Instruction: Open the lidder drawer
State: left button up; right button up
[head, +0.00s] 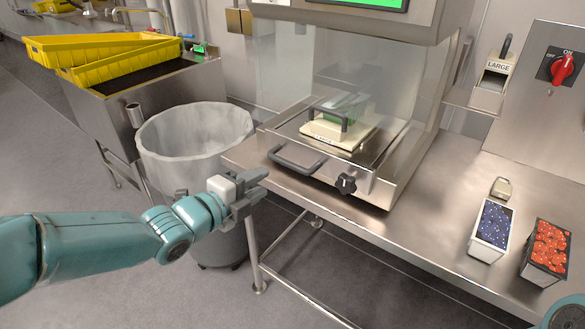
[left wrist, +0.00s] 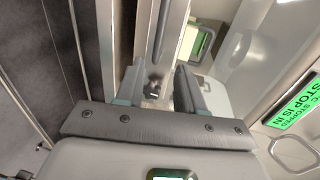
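The lidder is the steel machine on the bench in the head view. Its drawer front (head: 325,180) carries a grey bar handle (head: 296,160) and a black knob (head: 346,184). A pale block with a dark handle and a green part (head: 338,130) sits inside, behind clear panels. The drawer looks pushed in. My left gripper (head: 266,184) is left of the handle in the picture and apart from it. In the left wrist view the two fingers of my left gripper (left wrist: 157,85) stand apart with nothing held between them. My right gripper is out of view.
A translucent bin (head: 195,140) stands left of the bench, near my left arm. A steel sink unit with yellow crates (head: 110,55) is behind it. A blueberry punnet (head: 491,230) and a strawberry punnet (head: 546,252) stand on the bench (head: 430,225) at right.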

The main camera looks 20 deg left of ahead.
aim_at(291, 167)
pick_arm(q)
jog(key=x, duration=1.2)
jog(key=shift+w+f, duration=0.15)
jog(key=shift+w, duration=0.2)
grip_shut()
